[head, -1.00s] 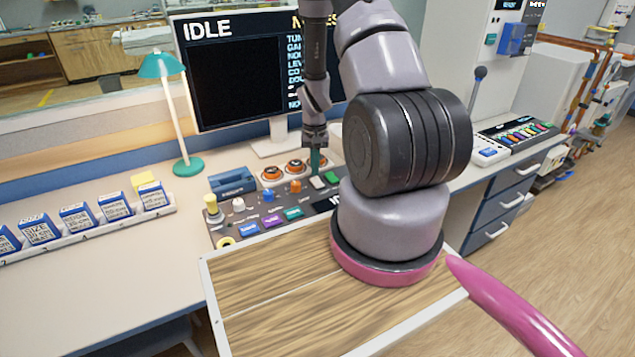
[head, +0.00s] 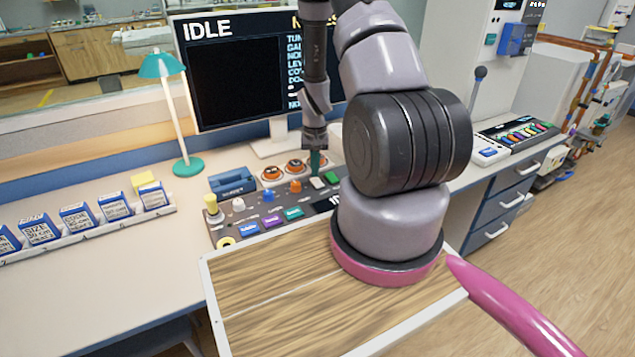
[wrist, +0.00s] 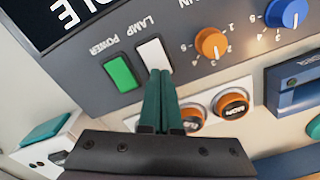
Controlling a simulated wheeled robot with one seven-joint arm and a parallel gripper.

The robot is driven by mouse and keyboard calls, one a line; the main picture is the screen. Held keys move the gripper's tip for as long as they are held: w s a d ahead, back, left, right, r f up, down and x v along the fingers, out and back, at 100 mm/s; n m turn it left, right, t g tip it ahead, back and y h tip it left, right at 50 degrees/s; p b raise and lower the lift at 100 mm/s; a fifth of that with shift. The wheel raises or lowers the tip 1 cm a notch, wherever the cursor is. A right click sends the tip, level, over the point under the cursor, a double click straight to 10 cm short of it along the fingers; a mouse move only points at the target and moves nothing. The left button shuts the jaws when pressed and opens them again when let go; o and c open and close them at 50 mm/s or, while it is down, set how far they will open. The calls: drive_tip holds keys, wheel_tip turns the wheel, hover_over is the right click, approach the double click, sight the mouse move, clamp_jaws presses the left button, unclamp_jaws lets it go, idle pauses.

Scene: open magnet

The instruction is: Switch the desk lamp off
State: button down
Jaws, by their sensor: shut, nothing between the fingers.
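The desk lamp (head: 160,65), with a teal shade, pale stem and teal base, stands on the desk left of the screen in the head view. I cannot tell whether it is lit. The white switch labelled LAMP (wrist: 154,55) is on the dark control panel, beside the green POWER switch (wrist: 122,73). My gripper (wrist: 160,74) is shut and empty, its teal fingertips at the lower edge of the white switch in the wrist view. Whether they touch it is not clear. In the head view my gripper (head: 316,168) points down at the panel.
Orange knob (wrist: 211,43) and blue knob (wrist: 287,12) sit near the white switch. Round orange buttons (wrist: 231,104) lie close to my fingers. A blue box-like holder (head: 232,181) and a row of small boxes (head: 76,216) stand to the left. A monitor (head: 235,80) stands behind.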

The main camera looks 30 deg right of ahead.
drive_tip(key=shift+f, duration=0.55)
drive_tip(key=shift+r, duration=3.5)
